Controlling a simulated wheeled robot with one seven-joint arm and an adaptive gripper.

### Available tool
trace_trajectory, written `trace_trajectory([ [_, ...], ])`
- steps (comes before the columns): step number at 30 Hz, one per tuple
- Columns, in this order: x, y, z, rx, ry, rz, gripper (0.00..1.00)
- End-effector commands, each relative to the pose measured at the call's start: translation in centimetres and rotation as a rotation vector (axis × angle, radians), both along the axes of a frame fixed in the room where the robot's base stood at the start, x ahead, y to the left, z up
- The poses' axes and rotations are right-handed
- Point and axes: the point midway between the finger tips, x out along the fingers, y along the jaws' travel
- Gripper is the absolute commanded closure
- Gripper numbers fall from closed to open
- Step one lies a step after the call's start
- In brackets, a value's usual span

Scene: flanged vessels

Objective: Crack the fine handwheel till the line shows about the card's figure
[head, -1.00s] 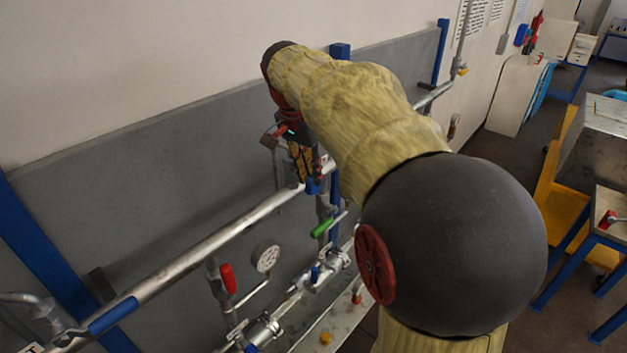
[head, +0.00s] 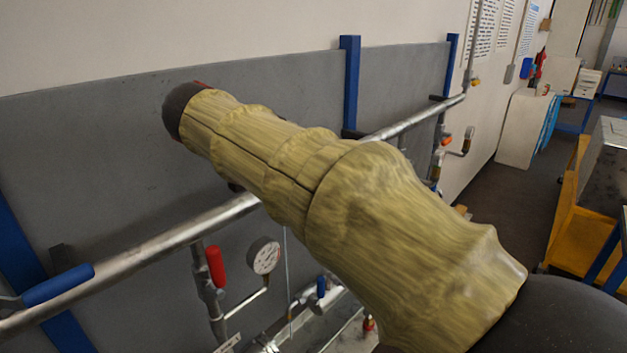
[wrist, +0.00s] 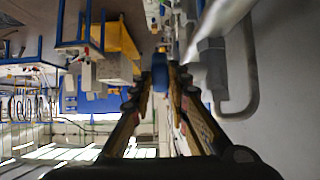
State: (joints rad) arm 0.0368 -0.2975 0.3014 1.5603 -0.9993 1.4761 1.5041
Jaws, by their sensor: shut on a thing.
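My gripper (wrist: 160,88) is shut on a small blue part (wrist: 159,68), seen between the fingertips in the wrist view. Its shape is too blurred to tell whether it is the fine handwheel. In the head view my arm hides the gripper and what it holds. A round white dial gauge (head: 264,255) stands on the line below the long pipe. Its needle is too small to read. I cannot make out the card with the figure.
A red-handled valve (head: 215,266) stands left of the gauge, and a blue lever (head: 57,284) lies along the long pipe (head: 180,238). A grey panel (head: 110,150) is close behind. A grey pipe (wrist: 238,75) runs right of the fingers. Open floor (head: 525,180) lies at right.

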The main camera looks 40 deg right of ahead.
Motion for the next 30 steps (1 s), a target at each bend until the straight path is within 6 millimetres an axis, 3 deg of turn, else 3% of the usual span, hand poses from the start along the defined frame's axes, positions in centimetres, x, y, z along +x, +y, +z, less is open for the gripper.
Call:
trace_trajectory([
  [1, 0.07, 0.21, -1.04, -0.031, -0.004, 0.002, 1.00],
  [15, -0.01, 0.54, -1.79, -0.300, -0.024, 0.000, 1.00],
  [30, -0.01, 0.59, -1.71, -0.407, -0.030, 0.000, 1.00],
])
